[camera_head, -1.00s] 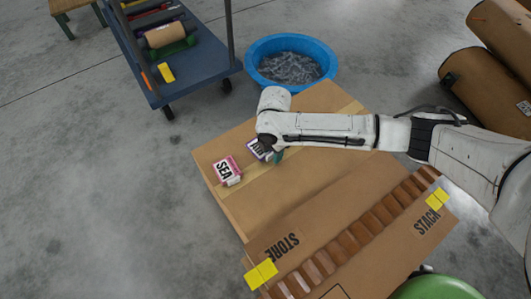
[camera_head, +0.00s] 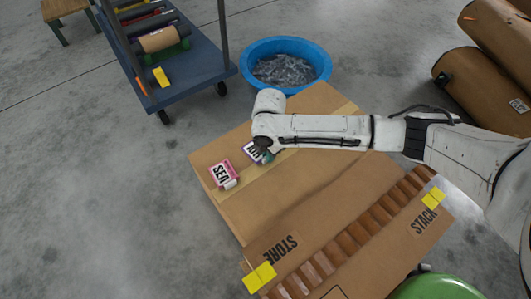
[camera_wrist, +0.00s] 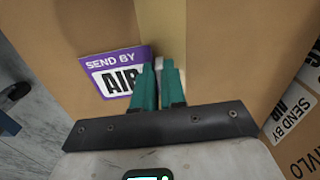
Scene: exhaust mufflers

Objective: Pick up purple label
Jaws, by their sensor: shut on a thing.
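The purple label (camera_wrist: 112,72) reads "SEND BY AIR" and lies on the brown cardboard box in the wrist view. In the head view the purple label (camera_head: 250,152) shows only partly beside my gripper (camera_head: 267,157), which hides its right part. In the wrist view the green fingers of my gripper (camera_wrist: 159,68) are close together at the label's right edge and cover part of it. They are shut on the label. A small whitish bit shows between the fingertips.
A pink label marked "SEA" (camera_head: 222,174) lies left of the purple one on the box (camera_head: 320,195). Brown blocks form a row along the box's near side. A blue tub (camera_head: 328,65) and a blue trolley (camera_head: 200,82) stand behind. Large brown rolls (camera_head: 478,95) lie at right.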

